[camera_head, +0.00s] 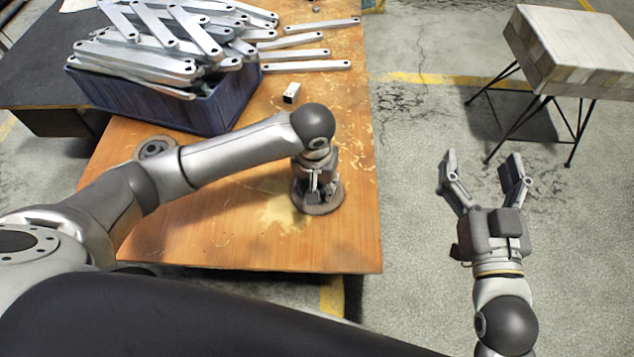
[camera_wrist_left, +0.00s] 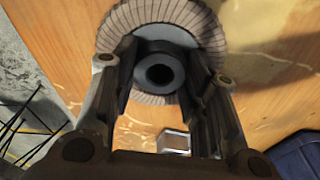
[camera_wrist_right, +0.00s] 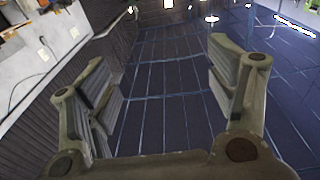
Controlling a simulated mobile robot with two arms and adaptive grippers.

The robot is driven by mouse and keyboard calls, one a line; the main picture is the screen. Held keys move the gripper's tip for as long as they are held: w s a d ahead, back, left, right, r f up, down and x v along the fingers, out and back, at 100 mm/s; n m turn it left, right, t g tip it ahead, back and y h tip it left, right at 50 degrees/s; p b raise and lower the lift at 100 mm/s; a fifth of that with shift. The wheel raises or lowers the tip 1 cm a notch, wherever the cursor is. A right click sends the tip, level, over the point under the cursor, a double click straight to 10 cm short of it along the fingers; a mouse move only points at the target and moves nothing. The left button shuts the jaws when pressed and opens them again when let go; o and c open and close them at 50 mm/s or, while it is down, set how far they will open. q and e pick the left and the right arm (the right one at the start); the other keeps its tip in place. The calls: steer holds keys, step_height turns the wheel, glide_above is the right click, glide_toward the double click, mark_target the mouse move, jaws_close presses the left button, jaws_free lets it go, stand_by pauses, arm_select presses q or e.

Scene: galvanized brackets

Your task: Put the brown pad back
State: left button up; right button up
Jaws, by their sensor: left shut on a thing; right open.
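The brown pad (camera_head: 329,205) is a round disc on the right part of the wooden table, under my left gripper (camera_head: 318,185). In the left wrist view the pad (camera_wrist_left: 205,25) shows a ribbed brown rim around a dark grey hub (camera_wrist_left: 160,72). My left gripper is shut on that hub, one finger on each side. I cannot tell whether the pad touches the table or hangs just above it. My right gripper (camera_head: 482,168) is open and empty over the floor, right of the table; it also shows empty in the right wrist view (camera_wrist_right: 162,75).
A blue crate (camera_head: 200,112) heaped with metal brackets stands at the table's back left, with several loose brackets (camera_head: 305,66) beside it. A small metal block (camera_head: 291,93) lies nearby. Another round disc (camera_head: 156,147) sits behind my left arm. A wooden-topped stool (camera_head: 575,50) stands at right.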

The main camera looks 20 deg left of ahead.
arm_select(q)
steer(key=shift+f, duration=0.15)
steer(key=o, duration=0.9)
arm_select(e)
steer(key=shift+r+t, duration=0.4)
steer(key=shift+r, duration=0.2)
